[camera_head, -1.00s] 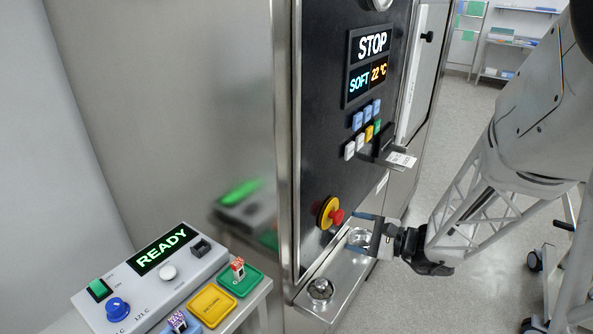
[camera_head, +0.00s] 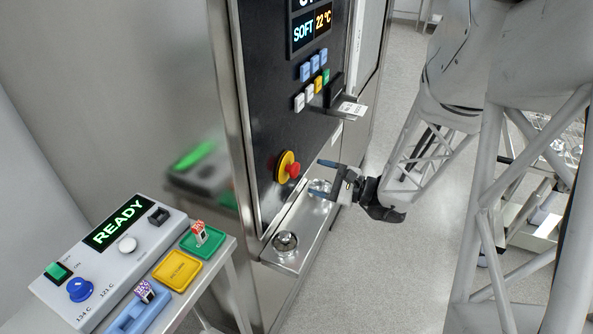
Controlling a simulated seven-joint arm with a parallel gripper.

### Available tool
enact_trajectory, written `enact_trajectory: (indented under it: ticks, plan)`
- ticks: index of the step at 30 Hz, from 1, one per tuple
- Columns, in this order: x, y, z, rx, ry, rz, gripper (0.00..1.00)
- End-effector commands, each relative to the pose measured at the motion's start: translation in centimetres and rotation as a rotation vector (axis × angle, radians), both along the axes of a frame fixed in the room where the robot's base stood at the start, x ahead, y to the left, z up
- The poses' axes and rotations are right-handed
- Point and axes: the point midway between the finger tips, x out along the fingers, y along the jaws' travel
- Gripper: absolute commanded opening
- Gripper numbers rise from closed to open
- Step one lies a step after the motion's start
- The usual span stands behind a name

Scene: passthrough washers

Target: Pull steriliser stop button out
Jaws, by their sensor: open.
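The stop button (camera_head: 292,171) is a red mushroom knob on a yellow round base (camera_head: 281,163), low on the black steriliser panel (camera_head: 270,110). My gripper (camera_head: 318,178) is to the right of the button, its two blue-tipped fingers spread and pointing left toward it. The fingers are apart from the button, and nothing is between them but the view of the shelf behind. Whether the button is pressed in or out cannot be told.
A metal shelf (camera_head: 308,232) with a shiny round knob (camera_head: 285,243) lies below the button. Blue, white, yellow and green keys and a card holder (camera_head: 350,109) sit above. A grey READY console (camera_head: 108,262) and coloured trays (camera_head: 177,269) stand at the lower left.

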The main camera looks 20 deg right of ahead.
Motion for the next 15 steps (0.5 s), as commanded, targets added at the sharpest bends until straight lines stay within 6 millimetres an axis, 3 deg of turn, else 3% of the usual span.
enact_trajectory:
  ticks: [15]
  plan:
    - [2.9, 3.0, 0.0, -0.001, -0.001, 0.003, 0.71]
